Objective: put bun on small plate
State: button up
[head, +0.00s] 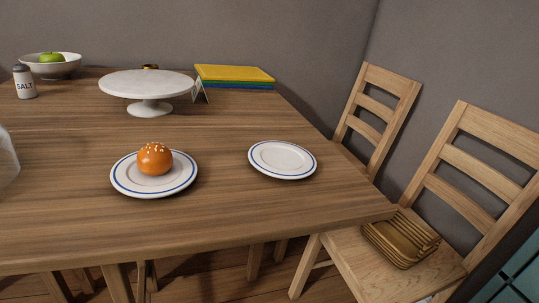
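The orange-brown bun (155,159), dotted with pale seeds, sits on a white plate with a blue ring (183,180), left of centre on the wooden table. A second white plate with a blue ring (282,160) lies to the right, apart from the first. It is empty and looks smaller, so I take it as the small plate. My gripper is not visible in the head view.
A white cake stand (148,86) stands behind the plates, beside a small folded card (201,91) and stacked coloured boards (234,74). A salt shaker (24,82) and bowl (70,68) with a green apple (51,58) stand back left. Chairs (480,150) flank the right edge.

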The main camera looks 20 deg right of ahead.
aim_at(282, 157)
jog(key=u, duration=0.05)
jog(key=i, duration=0.95)
jog(key=z, duration=0.1)
